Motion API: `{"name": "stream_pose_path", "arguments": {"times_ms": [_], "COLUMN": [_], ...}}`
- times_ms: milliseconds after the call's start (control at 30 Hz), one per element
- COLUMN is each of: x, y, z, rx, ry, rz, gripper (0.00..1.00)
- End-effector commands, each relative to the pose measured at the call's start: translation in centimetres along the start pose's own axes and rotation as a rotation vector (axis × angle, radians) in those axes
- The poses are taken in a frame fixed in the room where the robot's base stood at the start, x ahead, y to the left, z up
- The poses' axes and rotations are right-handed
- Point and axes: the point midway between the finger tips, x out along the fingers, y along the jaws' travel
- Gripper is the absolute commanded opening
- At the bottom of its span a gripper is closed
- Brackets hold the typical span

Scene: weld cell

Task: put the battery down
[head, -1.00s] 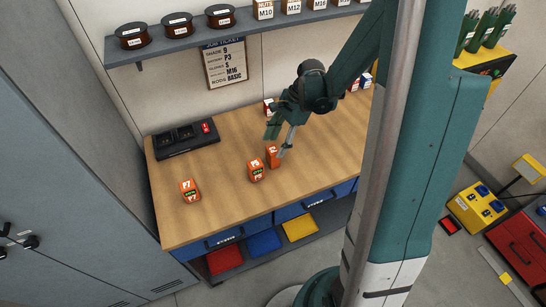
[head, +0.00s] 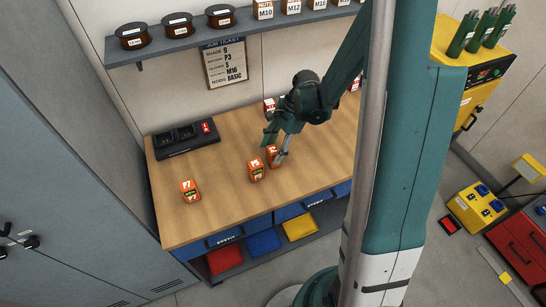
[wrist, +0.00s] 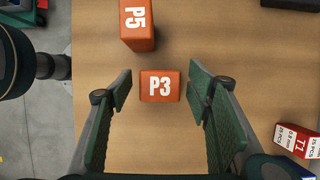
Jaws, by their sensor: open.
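The orange battery marked P3 (wrist: 160,86) stands on the wooden bench and shows between my fingers in the wrist view. In the head view this battery (head: 272,158) is partly hidden behind a finger. My gripper (wrist: 160,97) is open, with one green finger pad on each side of P3 and a visible gap on both sides. In the head view my gripper (head: 274,148) reaches down over the bench at the battery.
Battery P5 (head: 256,171) stands close by, left of P3; battery P7 (head: 190,191) is further left. A black charger (head: 186,139) sits at the back left. A T1 box (wrist: 298,142) lies at the right in the wrist view. Bare bench (head: 220,205) lies around P7.

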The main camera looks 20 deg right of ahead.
Motion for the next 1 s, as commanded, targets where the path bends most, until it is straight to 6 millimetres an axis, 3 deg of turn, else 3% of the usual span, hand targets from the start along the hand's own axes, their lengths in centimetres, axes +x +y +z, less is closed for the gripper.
{"name": "stream_pose_path", "arguments": {"times_ms": [67,333,400,1000], "x": [0.0,0.0,0.0,-1.4], "y": [0.0,0.0,0.0,0.0], "z": [0.0,0.0,0.0,0.6], "rx": [0.000,0.000,0.000,0.000], "ry": [0.000,0.000,0.000,0.000], "rz": [0.000,0.000,0.000,0.000], "gripper": [0.50,0.16,0.12,0.12]}}
